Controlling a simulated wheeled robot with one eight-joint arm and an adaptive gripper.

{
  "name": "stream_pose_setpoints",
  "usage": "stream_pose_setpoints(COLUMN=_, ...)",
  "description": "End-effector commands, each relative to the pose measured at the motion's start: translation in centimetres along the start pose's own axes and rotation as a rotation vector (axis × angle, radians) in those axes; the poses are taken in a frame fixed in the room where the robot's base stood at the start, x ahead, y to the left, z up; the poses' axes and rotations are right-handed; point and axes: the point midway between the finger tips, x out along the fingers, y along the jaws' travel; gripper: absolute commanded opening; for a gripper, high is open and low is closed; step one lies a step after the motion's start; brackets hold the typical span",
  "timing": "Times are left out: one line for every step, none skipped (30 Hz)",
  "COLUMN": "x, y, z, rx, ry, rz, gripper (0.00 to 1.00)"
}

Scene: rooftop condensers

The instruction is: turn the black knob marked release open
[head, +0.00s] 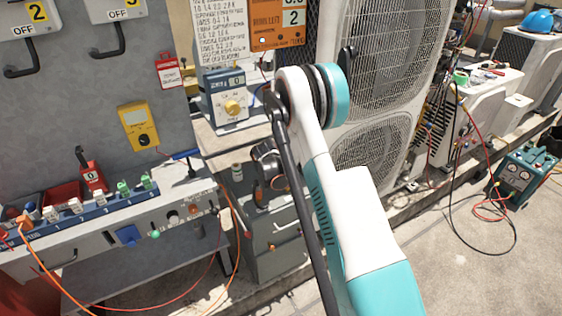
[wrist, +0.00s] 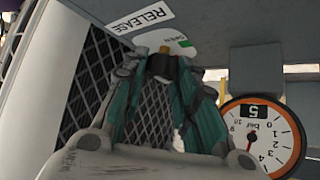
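In the wrist view a black knob (wrist: 163,66) sits under a grey surface with a white label reading RELEASE (wrist: 145,18). A yellow piece (wrist: 165,48) shows just behind the knob, beside a pale plate with green marks (wrist: 186,43). My gripper (wrist: 164,72) has its two teal fingers on either side of the knob, and the dark fingertips look to be against it with no clear gap. The fingertips partly hide the knob's sides. I cannot make out the knob or my gripper in the head view, where my arm blocks part of the scene.
A round dial (wrist: 265,135) showing 5 is right of my gripper, and dark mesh (wrist: 85,80) is at left. In the head view, a large condenser (head: 385,50) stands behind my arm, a bench (head: 100,235) is at left, and hoses lie on the floor at right.

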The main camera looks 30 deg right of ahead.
Motion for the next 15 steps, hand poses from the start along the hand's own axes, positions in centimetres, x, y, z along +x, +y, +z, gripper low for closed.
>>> stream_pose_setpoints(x=0.00, y=0.00, z=0.00, rx=0.000, ry=0.000, rz=0.000, gripper=0.07)
stream_pose_setpoints(x=0.00, y=0.00, z=0.01, rx=0.000, ry=0.000, rz=0.000, gripper=0.03)
stream_pose_setpoints(x=0.00, y=0.00, z=0.01, rx=0.000, ry=0.000, rz=0.000, gripper=0.03)
stream_pose_setpoints(x=0.00, y=0.00, z=0.01, rx=0.000, ry=0.000, rz=0.000, gripper=0.03)
stream_pose_setpoints(x=0.00, y=0.00, z=0.01, rx=0.000, ry=0.000, rz=0.000, gripper=0.03)
stream_pose_setpoints(x=0.00, y=0.01, z=0.01, rx=-0.001, ry=0.000, rz=-0.002, gripper=0.03)
stream_pose_setpoints(x=0.01, y=0.03, z=0.02, rx=-0.004, ry=-0.001, rz=-0.005, gripper=0.03)
stream_pose_setpoints(x=0.01, y=0.06, z=0.03, rx=-0.008, ry=-0.002, rz=-0.011, gripper=0.03)
stream_pose_setpoints(x=0.03, y=0.11, z=0.05, rx=-0.020, ry=-0.004, rz=-0.021, gripper=0.03)
stream_pose_setpoints(x=0.04, y=0.14, z=0.04, rx=-0.030, ry=-0.004, rz=-0.031, gripper=0.03)
stream_pose_setpoints(x=0.05, y=0.16, z=0.05, rx=-0.040, ry=-0.004, rz=-0.043, gripper=0.03)
stream_pose_setpoints(x=0.05, y=0.22, z=0.05, rx=-0.054, ry=-0.005, rz=-0.056, gripper=0.03)
stream_pose_setpoints(x=0.05, y=0.24, z=0.07, rx=-0.064, ry=-0.005, rz=-0.066, gripper=0.03)
stream_pose_setpoints(x=0.05, y=0.25, z=0.06, rx=-0.073, ry=-0.004, rz=-0.074, gripper=0.03)
stream_pose_setpoints(x=0.03, y=0.21, z=0.06, rx=-0.083, ry=-0.003, rz=-0.085, gripper=0.03)
